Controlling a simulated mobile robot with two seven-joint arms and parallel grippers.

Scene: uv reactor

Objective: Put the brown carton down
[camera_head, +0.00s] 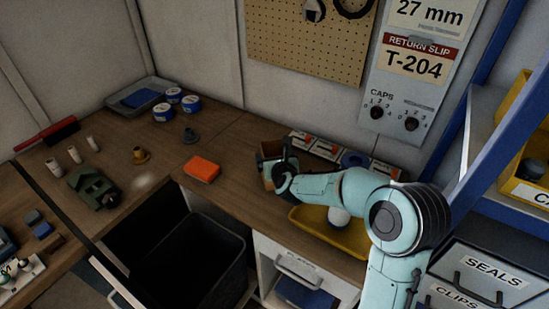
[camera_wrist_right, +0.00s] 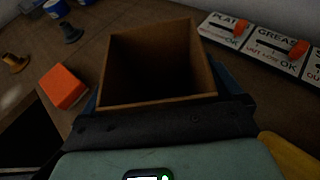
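The brown carton (camera_head: 267,172) is at the back of the wooden workbench, right of centre in the head view, partly hidden by my right gripper (camera_head: 284,167). In the right wrist view the carton (camera_wrist_right: 157,102) is open-topped, looks empty inside and sits directly in front of the gripper. Dark blue finger parts show at both sides of the carton, so the right gripper appears shut on it. Whether the carton's bottom touches the bench is hidden. My left gripper is not in view.
An orange block (camera_head: 201,169) lies left of the carton. Labelled panels with orange knobs (camera_wrist_right: 256,42) stand behind and right. A yellow tray (camera_head: 312,229) is in front. A dark bin (camera_head: 190,262) stands below the bench edge. Bare bench (camera_head: 236,152) lies between block and carton.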

